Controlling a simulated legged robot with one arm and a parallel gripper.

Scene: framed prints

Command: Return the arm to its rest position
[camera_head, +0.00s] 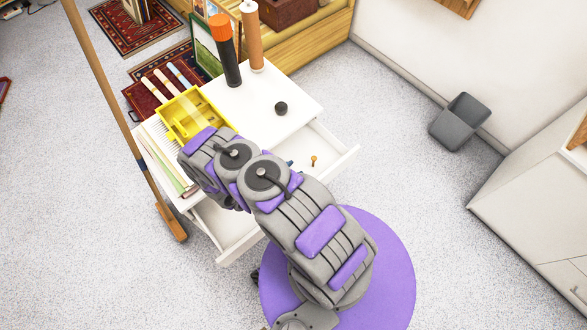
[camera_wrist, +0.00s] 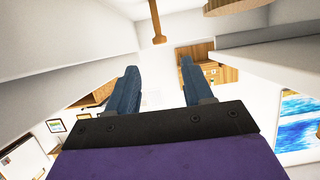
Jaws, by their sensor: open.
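My grey and purple arm (camera_head: 315,225) reaches from my base across the open drawer of a small white cabinet (camera_head: 290,95). In the wrist view my gripper (camera_wrist: 158,66) shows two blue-grey fingers spread apart, with nothing between them. In the head view the gripper is mostly hidden behind the arm; a small bluish bit shows beside it over the drawer (camera_head: 343,163). A small orange-brown peg-like object (camera_head: 313,160) is in the drawer, apart from the arm. A brown peg-shaped thing (camera_wrist: 157,22) shows beyond the fingers in the wrist view.
On the cabinet stand a dark bottle with an orange top (camera_head: 225,52), a brown cylinder (camera_head: 252,38), a dark round object (camera_head: 281,108) and a yellow tray (camera_head: 190,112). A broom (camera_head: 120,115) leans at left.

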